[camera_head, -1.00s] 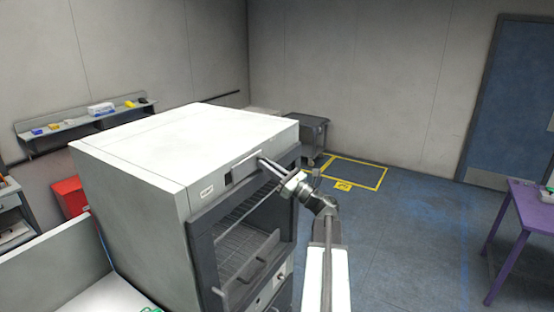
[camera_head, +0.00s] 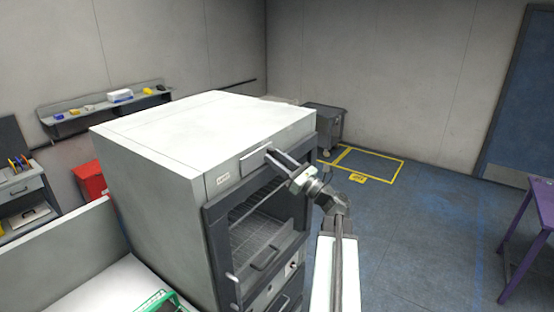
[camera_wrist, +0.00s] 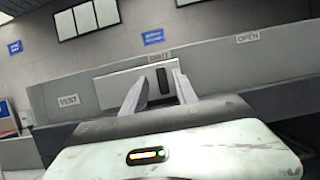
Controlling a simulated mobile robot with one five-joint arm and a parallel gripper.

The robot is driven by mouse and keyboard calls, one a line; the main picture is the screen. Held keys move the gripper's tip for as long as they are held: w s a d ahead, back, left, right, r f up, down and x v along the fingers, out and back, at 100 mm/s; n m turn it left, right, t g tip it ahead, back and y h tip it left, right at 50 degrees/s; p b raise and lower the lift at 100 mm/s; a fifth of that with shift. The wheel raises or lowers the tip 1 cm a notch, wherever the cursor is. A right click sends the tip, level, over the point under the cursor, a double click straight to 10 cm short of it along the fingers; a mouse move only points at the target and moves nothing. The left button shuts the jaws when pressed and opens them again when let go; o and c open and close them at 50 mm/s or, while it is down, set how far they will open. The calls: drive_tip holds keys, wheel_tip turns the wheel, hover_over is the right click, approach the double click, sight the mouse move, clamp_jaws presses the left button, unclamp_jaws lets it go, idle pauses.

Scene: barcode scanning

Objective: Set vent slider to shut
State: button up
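The vent strip (camera_wrist: 67,113) runs along the upper front of a grey oven-like cabinet (camera_head: 160,185). In the wrist view it bears the labels VENT at left, SHUT (camera_wrist: 159,57) near the middle and OPEN (camera_wrist: 248,38) at right. A dark upright slider knob (camera_wrist: 165,82) stands against a pale plate (camera_wrist: 115,88), just below the SHUT label and well left of OPEN. My gripper (camera_wrist: 160,76) is open, one finger on each side of the knob. A gap shows on the left; the right finger is close to it, contact unclear. In the head view my gripper (camera_head: 271,152) is at the pale plate.
Below the strip is the cabinet's dark-framed door (camera_head: 262,225) with a handle. A wall shelf (camera_head: 75,122) and a red bin (camera_head: 90,178) are at left. A grey cart (camera_head: 325,122) stands behind. A purple table (camera_head: 535,210) is at right, with open floor between.

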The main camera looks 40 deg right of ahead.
drive_tip(key=b+v, duration=0.3)
drive_tip(key=v, duration=0.4)
drive_tip(key=shift+s+f, duration=0.15)
drive_tip(key=shift+s, duration=0.2)
drive_tip(key=shift+d, duration=0.1)
